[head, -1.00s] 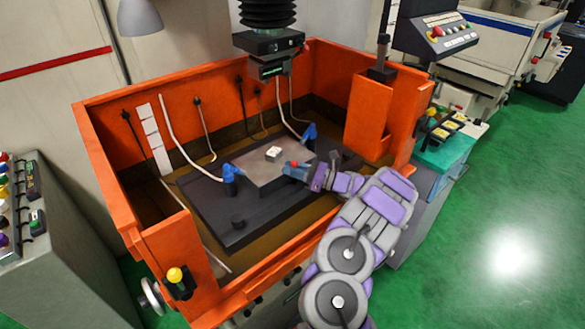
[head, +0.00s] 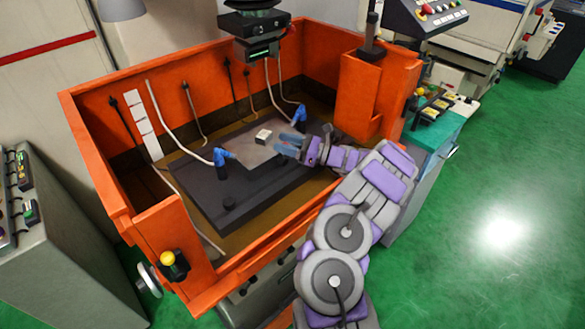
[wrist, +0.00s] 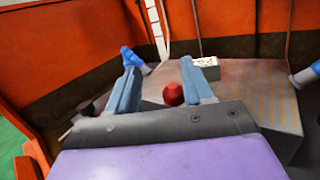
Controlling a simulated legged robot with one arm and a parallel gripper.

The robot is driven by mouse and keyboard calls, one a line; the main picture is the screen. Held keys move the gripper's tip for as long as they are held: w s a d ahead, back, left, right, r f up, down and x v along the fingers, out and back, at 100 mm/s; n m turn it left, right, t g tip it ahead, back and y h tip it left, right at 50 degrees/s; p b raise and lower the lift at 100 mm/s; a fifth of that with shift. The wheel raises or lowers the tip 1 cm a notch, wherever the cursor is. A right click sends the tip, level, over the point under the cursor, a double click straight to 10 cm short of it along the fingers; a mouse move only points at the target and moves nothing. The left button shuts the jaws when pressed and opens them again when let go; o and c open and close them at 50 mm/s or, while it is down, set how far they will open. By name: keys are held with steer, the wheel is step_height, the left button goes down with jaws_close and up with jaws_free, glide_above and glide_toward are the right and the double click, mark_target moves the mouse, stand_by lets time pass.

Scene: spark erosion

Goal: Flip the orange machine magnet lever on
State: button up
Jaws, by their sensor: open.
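The orange machine (head: 100,150) is an open-topped tank with a dark worktable (head: 205,185) and a grey plate (head: 255,157) inside. A red ball knob (wrist: 173,95), seemingly the magnet lever's end, shows in the wrist view between my fingers, nearer the right one. Its shaft is hidden, and I cannot tell which way the lever stands. In the head view the knob is hidden by my gripper (head: 287,145). My gripper reaches over the tank's front right wall to the plate's right side. In the wrist view its blue fingers (wrist: 163,75) are apart, with no visible grip on the knob.
A small white block (head: 263,136) lies on the plate. Blue hose nozzles stand at left (head: 221,160) and back right (head: 302,113). The black machine head (head: 255,35) hangs above. A yellow knob (head: 167,258) sits at the front left corner. Green floor lies open at right.

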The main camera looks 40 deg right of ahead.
steer(key=s+a+r+p, duration=0.1)
steer(key=s+a+p, duration=0.1)
steer(key=s+a, duration=0.5)
steer(key=shift+s+r, duration=0.25)
steer(key=shift+s, duration=2.6)
steer(key=shift+o, duration=0.2)
